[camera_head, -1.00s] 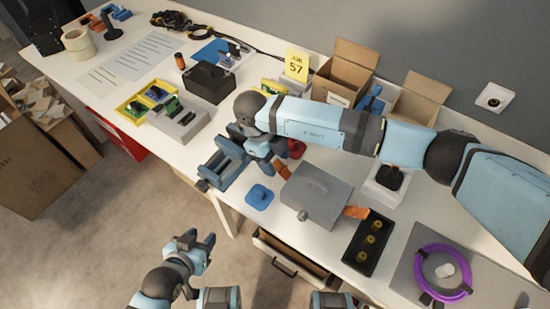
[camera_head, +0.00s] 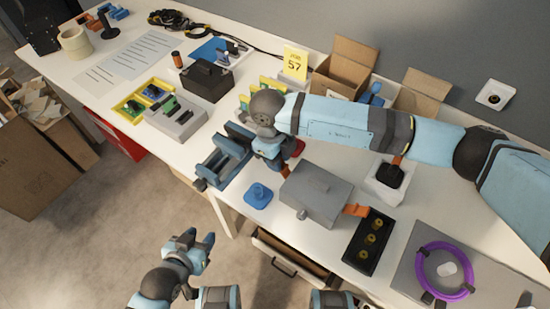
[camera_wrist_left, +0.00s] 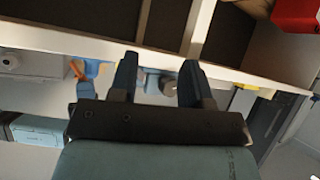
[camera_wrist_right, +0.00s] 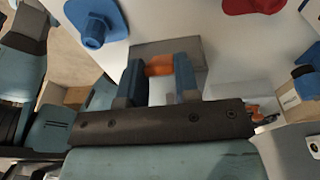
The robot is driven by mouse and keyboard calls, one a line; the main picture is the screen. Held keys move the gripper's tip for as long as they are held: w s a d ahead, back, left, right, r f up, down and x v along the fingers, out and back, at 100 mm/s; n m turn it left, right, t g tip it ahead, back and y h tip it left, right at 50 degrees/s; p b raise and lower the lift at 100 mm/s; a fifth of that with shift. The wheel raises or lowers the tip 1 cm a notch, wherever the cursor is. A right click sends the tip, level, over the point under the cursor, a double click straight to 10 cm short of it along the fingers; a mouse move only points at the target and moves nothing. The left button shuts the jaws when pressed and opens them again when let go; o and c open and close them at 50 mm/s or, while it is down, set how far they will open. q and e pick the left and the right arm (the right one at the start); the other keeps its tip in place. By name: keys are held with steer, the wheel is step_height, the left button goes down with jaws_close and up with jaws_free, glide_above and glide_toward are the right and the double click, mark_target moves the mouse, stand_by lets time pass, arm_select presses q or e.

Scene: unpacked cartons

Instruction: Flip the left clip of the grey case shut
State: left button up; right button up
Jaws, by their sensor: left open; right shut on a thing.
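The grey case (camera_head: 326,187) stands with its lid down on the white table. Its left clip, orange, shows as a small piece (camera_head: 286,171) beside my right gripper (camera_head: 279,166). In the right wrist view the orange clip (camera_wrist_right: 160,66) lies between the fingers of the right gripper (camera_wrist_right: 161,78), which are shut on it, against the grey case (camera_wrist_right: 150,47). The gripper hides part of the clip. The orange right clip (camera_head: 356,210) sticks outward from the case. My left gripper (camera_head: 197,246) is open and empty in front of the table, away from the case.
A blue knobbed piece (camera_head: 258,196) lies left of the case, near the front edge. A blue vise-like frame (camera_head: 222,160) stands further left. A black tray (camera_head: 369,243) and a purple ring (camera_head: 444,271) lie to the right. An open drawer (camera_head: 290,261) is below.

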mark_target(286, 168)
steer(key=y+b, duration=0.1)
steer(key=d+t+y+b, duration=0.1)
steer(key=b, duration=0.1)
steer(key=shift+s+d+t, duration=0.2)
steer(key=shift+s+t, duration=0.1)
steer(key=shift+s, duration=0.1)
steer(key=y+b, duration=0.1)
steer(key=d+t+y+b, duration=0.1)
steer(key=b, duration=0.1)
steer(key=shift+s+r, duration=0.1)
steer(key=shift+s, duration=0.25)
steer(key=shift+s+d+t+y+b, duration=0.15)
steer(key=shift+t+y+b, duration=0.15)
steer(key=shift+b, duration=0.45)
steer(key=b, duration=0.1)
steer(key=y+b, duration=0.1)
steer(key=shift+s+d+r+t+b, duration=0.2)
steer(key=shift+d+r+t+b, duration=0.1)
steer(key=shift+d+t, duration=0.1)
arm_select(q)
steer(key=f, duration=0.1)
steer(key=d, duration=0.1)
steer(key=f+t+h, duration=0.1)
steer(key=shift+w+d+f, duration=0.15)
steer(key=shift+w+f, duration=0.15)
steer(key=shift+w, duration=0.05)
arm_select(e)
steer(key=shift+r, duration=0.1)
arm_select(q)
steer(key=shift+f, duration=0.1)
